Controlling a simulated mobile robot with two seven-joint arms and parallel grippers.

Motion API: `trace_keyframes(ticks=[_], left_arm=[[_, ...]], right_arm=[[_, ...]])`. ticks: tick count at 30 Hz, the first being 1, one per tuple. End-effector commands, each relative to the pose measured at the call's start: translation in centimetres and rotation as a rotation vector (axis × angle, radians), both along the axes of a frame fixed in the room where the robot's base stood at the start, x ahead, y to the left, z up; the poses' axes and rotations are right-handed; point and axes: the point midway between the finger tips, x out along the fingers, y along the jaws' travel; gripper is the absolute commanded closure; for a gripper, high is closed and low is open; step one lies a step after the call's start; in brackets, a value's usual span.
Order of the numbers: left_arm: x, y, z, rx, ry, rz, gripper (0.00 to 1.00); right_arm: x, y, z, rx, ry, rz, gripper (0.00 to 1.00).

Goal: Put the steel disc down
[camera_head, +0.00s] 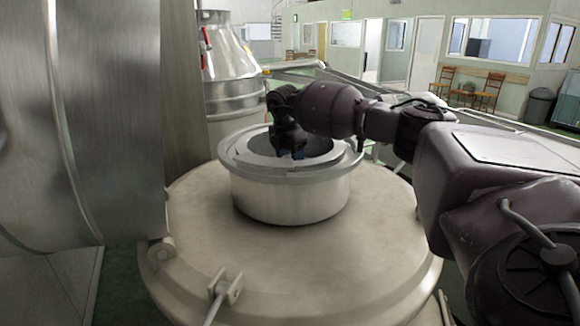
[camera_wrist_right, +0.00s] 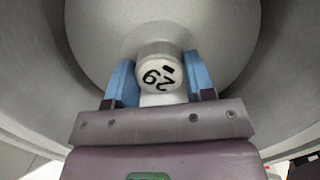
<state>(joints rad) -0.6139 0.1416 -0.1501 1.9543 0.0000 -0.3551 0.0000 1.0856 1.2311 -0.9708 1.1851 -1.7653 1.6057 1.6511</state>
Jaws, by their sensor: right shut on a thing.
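My right gripper (camera_head: 298,154) reaches down into the round steel collar (camera_head: 290,202) on top of a wide vessel. In the right wrist view its blue fingers (camera_wrist_right: 160,76) are shut on a pale round knob (camera_wrist_right: 160,50) with dark figures on its end. The steel disc (camera_wrist_right: 100,38) spreads out behind the knob, inside the curved collar wall. I cannot tell whether the disc touches anything below it. In the head view the disc is hidden by the collar rim and my gripper. My left gripper is not in view.
The vessel's domed top (camera_head: 200,235) surrounds the collar, with a clamp (camera_head: 226,287) at the front. A large steel drum (camera_head: 85,120) stands close on the left. A conical steel tank (camera_head: 228,75) is behind. Chairs (camera_head: 490,90) stand far off.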

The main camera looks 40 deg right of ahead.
Motion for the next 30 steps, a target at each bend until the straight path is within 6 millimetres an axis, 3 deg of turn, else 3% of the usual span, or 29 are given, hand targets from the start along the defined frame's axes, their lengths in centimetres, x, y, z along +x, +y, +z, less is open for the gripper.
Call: trace_keyframes(ticks=[7,18,19,24,30], left_arm=[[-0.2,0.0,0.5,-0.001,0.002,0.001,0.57],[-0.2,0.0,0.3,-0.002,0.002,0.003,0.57],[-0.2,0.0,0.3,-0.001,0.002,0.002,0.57],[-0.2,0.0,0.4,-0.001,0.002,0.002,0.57],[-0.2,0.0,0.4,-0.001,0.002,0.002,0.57]], right_arm=[[0.0,0.0,-3.0,0.001,0.0,0.0,0.94],[0.0,0.0,-3.4,0.0,-0.002,0.0,0.94],[0.0,0.0,-3.5,0.0,0.0,0.0,0.49],[0.0,0.0,-3.5,0.0,0.0,0.0,0.25],[0.0,0.0,-3.5,0.0,0.0,0.0,0.25]])
